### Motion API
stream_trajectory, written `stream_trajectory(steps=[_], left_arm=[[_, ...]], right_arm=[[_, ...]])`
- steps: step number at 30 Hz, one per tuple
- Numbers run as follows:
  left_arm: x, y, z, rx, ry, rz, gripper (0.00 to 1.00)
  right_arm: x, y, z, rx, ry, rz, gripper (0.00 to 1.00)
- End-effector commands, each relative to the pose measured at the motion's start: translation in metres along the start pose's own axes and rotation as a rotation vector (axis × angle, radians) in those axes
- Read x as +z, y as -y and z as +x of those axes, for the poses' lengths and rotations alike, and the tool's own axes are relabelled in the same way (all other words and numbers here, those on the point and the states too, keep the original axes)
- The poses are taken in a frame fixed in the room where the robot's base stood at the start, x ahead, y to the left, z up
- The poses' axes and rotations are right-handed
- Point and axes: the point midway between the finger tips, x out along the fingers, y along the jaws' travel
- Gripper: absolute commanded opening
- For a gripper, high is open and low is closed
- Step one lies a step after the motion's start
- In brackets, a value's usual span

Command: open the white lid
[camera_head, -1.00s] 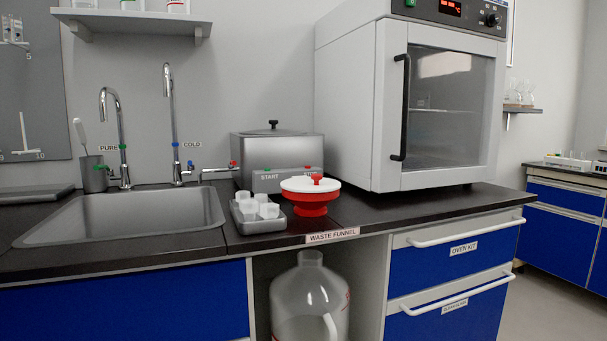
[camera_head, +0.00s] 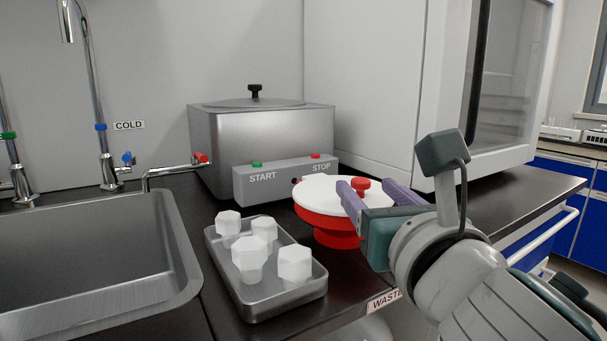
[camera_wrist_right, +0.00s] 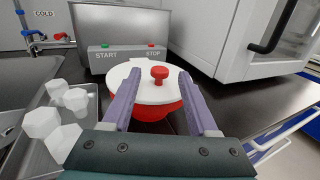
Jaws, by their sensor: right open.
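The white lid (camera_head: 322,193) lies flat and closed on the red waste funnel (camera_head: 336,236) at the counter's front edge. A red knob (camera_head: 361,185) stands on the lid. My right gripper (camera_head: 368,187) is open, its purple fingers reaching over the lid from the right. In the right wrist view the open fingers (camera_wrist_right: 158,84) are on either side of the red knob (camera_wrist_right: 159,74), apart from it, with the white lid (camera_wrist_right: 150,92) beneath and beyond them. My left gripper is not in view.
A metal tray (camera_head: 262,312) with several white caps sits left of the funnel. Behind stands a steel bath (camera_head: 255,140) with START and STOP buttons. A white oven (camera_head: 375,90) is at the right, a sink (camera_head: 90,265) at the left.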

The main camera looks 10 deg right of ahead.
Motion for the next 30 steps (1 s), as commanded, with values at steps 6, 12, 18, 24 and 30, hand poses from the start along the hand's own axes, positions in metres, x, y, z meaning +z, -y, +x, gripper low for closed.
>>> stream_trajectory(steps=[6,12,18,24,30], left_arm=[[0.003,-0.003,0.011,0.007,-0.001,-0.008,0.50],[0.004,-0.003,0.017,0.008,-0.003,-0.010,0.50],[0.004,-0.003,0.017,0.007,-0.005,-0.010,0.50],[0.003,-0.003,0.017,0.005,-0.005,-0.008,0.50],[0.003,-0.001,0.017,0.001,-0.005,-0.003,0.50]], right_arm=[[-0.002,0.000,0.041,0.000,0.001,0.004,0.59],[-0.002,0.000,0.062,-0.001,-0.001,0.004,0.59],[-0.001,0.000,0.067,0.000,-0.002,0.004,0.59],[-0.001,0.000,0.066,0.000,-0.002,0.004,0.55],[-0.001,0.000,0.066,0.000,-0.002,0.004,0.33]])
